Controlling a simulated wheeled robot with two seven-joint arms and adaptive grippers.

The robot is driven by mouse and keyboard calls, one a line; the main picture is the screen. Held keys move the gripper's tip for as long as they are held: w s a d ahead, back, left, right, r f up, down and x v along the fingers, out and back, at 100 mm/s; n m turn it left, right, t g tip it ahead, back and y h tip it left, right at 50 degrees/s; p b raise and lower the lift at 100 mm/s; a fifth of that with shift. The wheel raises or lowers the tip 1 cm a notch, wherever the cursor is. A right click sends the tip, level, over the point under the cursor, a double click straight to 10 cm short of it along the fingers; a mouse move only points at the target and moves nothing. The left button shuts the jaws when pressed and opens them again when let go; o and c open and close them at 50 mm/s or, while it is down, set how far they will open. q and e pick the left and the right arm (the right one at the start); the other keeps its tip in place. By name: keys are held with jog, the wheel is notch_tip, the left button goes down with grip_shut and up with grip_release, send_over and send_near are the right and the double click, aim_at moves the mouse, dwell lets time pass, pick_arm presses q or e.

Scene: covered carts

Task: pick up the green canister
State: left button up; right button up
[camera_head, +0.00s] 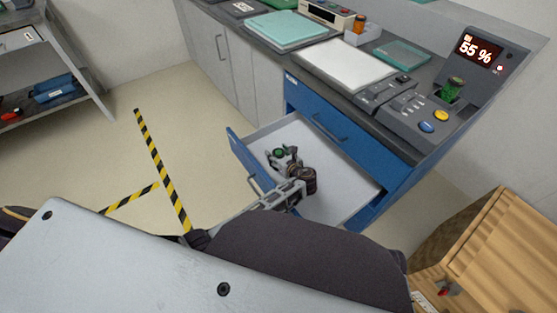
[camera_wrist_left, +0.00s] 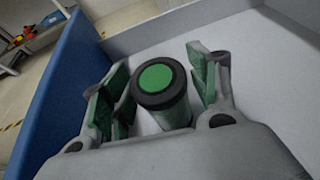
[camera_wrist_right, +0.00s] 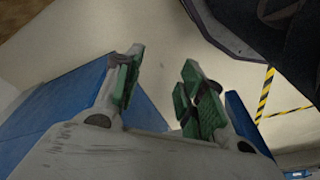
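The green canister (camera_wrist_left: 160,82) has a green top with a dark rim and stands in the open drawer (camera_head: 345,185). In the head view its green top (camera_head: 279,153) shows small between my left fingers. My left gripper (camera_head: 284,159) reaches down into the drawer with its fingers open on either side of the canister. In the left wrist view, the left gripper (camera_wrist_left: 163,92) shows gaps between the pads and the canister. My right gripper (camera_wrist_right: 160,90) is open and empty in the right wrist view, near blue surfaces; I cannot make it out in the head view.
The drawer's blue front (camera_head: 245,160) and pale walls enclose the left gripper. On the counter above, a grey device (camera_head: 420,110) reads 55 % and holds a green object (camera_head: 452,88). A wooden box (camera_head: 490,245) stands at the right. Striped tape (camera_head: 160,170) marks open floor at left.

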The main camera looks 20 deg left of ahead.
pick_arm(q)
jog(key=c, duration=0.8)
jog(key=shift+r, duration=0.15)
jog(key=shift+r, duration=0.5)
jog(key=shift+r+p, duration=0.35)
jog(key=shift+p, duration=0.1)
notch_tip(320, 180, up, 2)
jog(key=shift+r+p, duration=0.25)
jog(key=shift+p, duration=0.25)
jog(key=shift+r+p, duration=0.95)
jog(key=shift+r, duration=1.85)
pick_arm(e)
notch_tip(320, 180, down, 9)
jog(key=d, duration=0.2)
jog(key=shift+s, duration=0.45)
jog(key=shift+f, duration=0.1)
